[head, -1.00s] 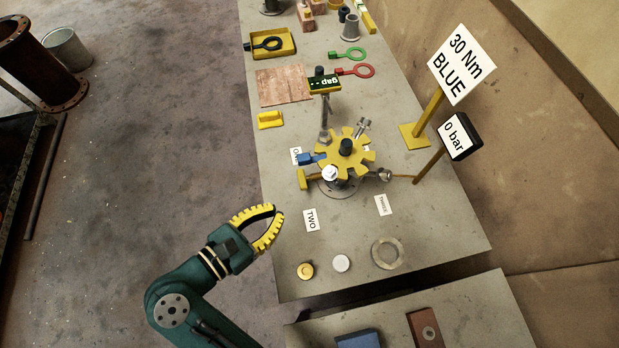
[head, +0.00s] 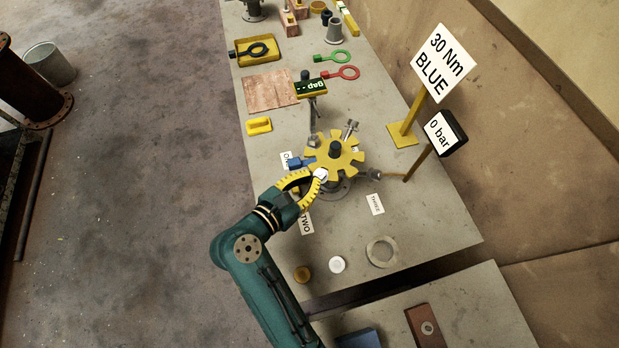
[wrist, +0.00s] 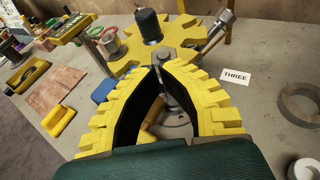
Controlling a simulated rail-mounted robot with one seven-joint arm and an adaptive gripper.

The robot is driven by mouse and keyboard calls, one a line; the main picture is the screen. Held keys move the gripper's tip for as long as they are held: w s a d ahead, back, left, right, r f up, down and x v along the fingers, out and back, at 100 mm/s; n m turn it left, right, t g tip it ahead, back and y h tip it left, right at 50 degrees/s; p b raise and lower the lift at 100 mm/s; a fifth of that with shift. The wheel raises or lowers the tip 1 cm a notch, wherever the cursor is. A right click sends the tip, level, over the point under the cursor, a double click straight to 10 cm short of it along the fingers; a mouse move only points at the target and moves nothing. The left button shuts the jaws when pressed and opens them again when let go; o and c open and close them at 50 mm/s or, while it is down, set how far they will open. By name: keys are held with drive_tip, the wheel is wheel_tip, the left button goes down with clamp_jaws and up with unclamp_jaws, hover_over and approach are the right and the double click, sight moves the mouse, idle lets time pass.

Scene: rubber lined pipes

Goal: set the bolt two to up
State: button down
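The pipe fitting carries a yellow notched wheel (head: 335,158) with a dark knob on top; the wheel also shows in the wrist view (wrist: 185,43). A bolt with a pale round end (head: 320,174), nearest the TWO label (head: 306,224), is at the wheel's near left edge. My gripper (head: 316,178) has its curved yellow fingers at this bolt. In the wrist view my fingertips (wrist: 157,68) nearly meet, with a grey metal shaft (wrist: 170,92) seen behind and between them. I cannot tell whether they grip it. Part of the bolt is hidden by the fingers.
A blue piece (head: 303,162) sits close to my fingers at the wheel's left. A gauge sign (head: 445,132) and a "30 Nm BLUE" sign (head: 445,62) stand at right.

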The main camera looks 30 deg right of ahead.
drive_tip(key=shift+w+d+r+p, duration=0.25)
drive_tip(key=shift+w+d, duration=0.1)
drive_tip(key=shift+d, duration=0.1)
drive_tip(key=shift+w+d+r+p, duration=0.1)
drive_tip(key=shift+w+d+r, duration=0.2)
drive_tip(key=shift+d, duration=0.15)
drive_tip(key=shift+f, duration=0.1)
drive_tip(key=r+v, duration=0.2)
drive_tip(key=v, duration=1.1)
drive_tip(key=shift+a+r+p, duration=0.15)
drive_tip(key=shift+r+p, duration=0.05)
drive_tip(key=shift+p, duration=0.25)
